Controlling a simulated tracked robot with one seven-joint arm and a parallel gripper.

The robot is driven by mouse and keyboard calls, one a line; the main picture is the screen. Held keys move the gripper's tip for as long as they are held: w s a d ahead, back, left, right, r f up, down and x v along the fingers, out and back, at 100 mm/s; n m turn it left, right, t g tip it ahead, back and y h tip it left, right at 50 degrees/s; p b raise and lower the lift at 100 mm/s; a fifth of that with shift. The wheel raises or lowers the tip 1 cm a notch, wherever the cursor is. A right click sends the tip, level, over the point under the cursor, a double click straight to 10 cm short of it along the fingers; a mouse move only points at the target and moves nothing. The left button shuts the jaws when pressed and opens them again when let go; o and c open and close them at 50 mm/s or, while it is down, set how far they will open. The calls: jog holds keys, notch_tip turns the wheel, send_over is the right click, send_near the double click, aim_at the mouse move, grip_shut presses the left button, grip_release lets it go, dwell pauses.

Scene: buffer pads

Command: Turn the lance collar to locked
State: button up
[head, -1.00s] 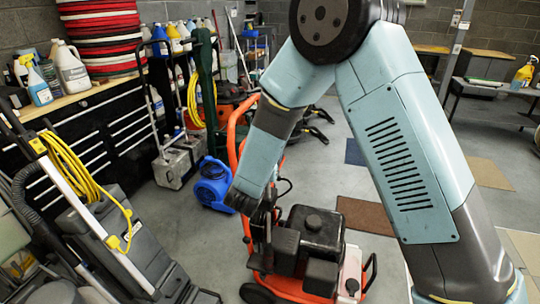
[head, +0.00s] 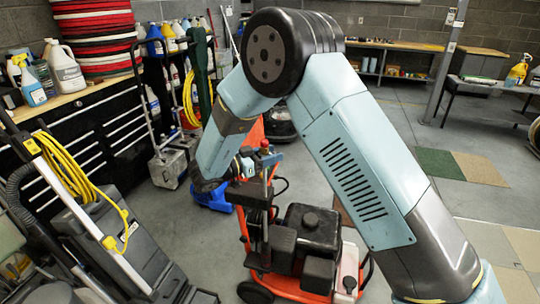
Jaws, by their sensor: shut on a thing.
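An orange-framed pressure washer (head: 305,285) with a black engine (head: 312,228) stands on the floor at centre. A dark upright piece with a red top (head: 264,144) rises at the left of its frame. My gripper (head: 247,167) comes in from the left at that upper part and is shut on a small part there, which I take to be the lance collar. The collar is largely hidden by the gripper and too small for its turn or any locked mark to be read. My forearm covers part of the frame behind.
A blue blower (head: 212,197) sits on the floor behind my wrist. A floor machine with a yellow cord (head: 75,180) stands at left. A black drawer cabinet (head: 100,130) lines the left wall. Open floor lies at right, beyond my arm.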

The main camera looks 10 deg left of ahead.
jog(key=shift+w+r+m+g+h, duration=0.1)
jog(key=shift+r+m+g+h, duration=0.15)
jog(key=shift+m+g+h, duration=0.05)
jog(key=o, duration=1)
jog(key=shift+f, duration=0.1)
jog(key=v, duration=1.3)
jog(key=shift+a+f, duration=0.15)
jog(key=shift+s, duration=0.25)
